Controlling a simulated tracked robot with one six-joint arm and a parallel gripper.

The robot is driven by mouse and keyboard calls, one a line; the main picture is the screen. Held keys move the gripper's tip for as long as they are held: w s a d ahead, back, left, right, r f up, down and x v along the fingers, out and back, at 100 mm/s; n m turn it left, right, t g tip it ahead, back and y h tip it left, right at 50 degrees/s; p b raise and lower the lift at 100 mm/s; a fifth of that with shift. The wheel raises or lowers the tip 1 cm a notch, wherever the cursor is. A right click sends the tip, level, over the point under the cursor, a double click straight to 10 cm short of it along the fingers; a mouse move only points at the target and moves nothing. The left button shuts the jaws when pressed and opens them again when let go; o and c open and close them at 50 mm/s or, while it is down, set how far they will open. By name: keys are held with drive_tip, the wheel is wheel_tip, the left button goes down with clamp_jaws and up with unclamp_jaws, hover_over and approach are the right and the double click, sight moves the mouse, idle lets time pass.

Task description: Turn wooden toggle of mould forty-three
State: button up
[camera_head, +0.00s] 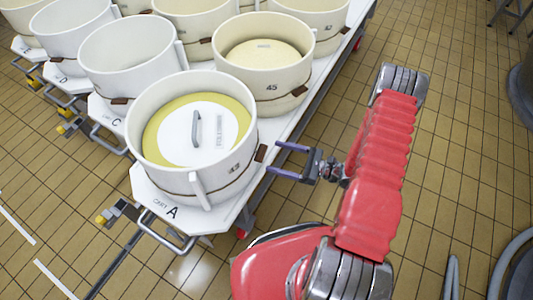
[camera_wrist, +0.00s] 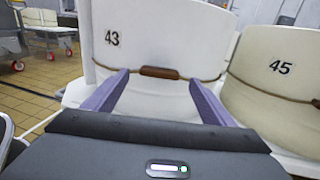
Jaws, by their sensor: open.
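Mould forty-three (camera_head: 185,100) is a round cream tub on cart A, with a white and yellow lid bearing a handle inside. Its number and a cord around its wall show in the wrist view (camera_wrist: 140,35). The brown wooden toggle (camera_wrist: 159,72) lies level along the cord, to the right of and below the number. The toggle also shows in the head view (camera_head: 261,153) at the mould's right side. My gripper (camera_head: 274,158) is open, its two purple fingers pointing at the toggle from outside. In the wrist view the toggle appears between the fingertips; I cannot tell whether they touch it.
Mould forty-five (camera_head: 268,55) stands close behind, with its own cord and toggle. More moulds stand on the white carts (camera_head: 140,205) lettered A, C and D. The tiled floor (camera_head: 460,170) to the right is mostly clear; a grey hose (camera_head: 508,262) lies at lower right.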

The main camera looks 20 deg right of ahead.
sight(265, 153)
drive_tip(key=shift+x, duration=2.45)
drive_tip(key=shift+c, duration=0.3)
drive_tip(key=c, duration=1)
